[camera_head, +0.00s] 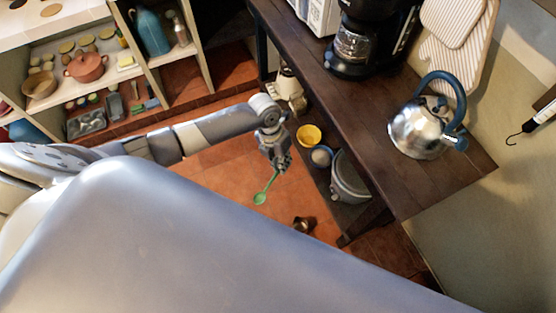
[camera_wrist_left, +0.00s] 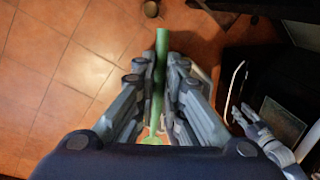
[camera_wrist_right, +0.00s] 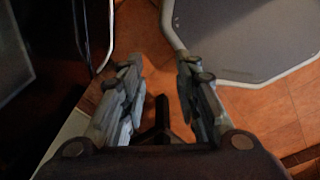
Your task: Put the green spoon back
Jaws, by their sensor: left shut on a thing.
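The green spoon (camera_head: 260,197) hangs from my left gripper (camera_head: 281,165) in the head view, its bowl end down and to the left, over the tiled floor. In the left wrist view the spoon's handle (camera_wrist_left: 160,62) runs between the two fingers of my left gripper (camera_wrist_left: 161,72), which are shut on it. Part of the spoon is hidden by the fingers. My right gripper (camera_wrist_right: 160,78) shows in the right wrist view with its fingers apart. No spoon is between them. It does not show in the head view.
A dark wooden table (camera_head: 400,190) bears a kettle (camera_head: 420,130) and a coffee maker (camera_head: 362,38). Under it are a yellow bowl (camera_head: 309,135) and other items. A small brown metal vessel (camera_head: 303,224) is low near the table leg. Shelves (camera_head: 160,62) with dishes stand upper left.

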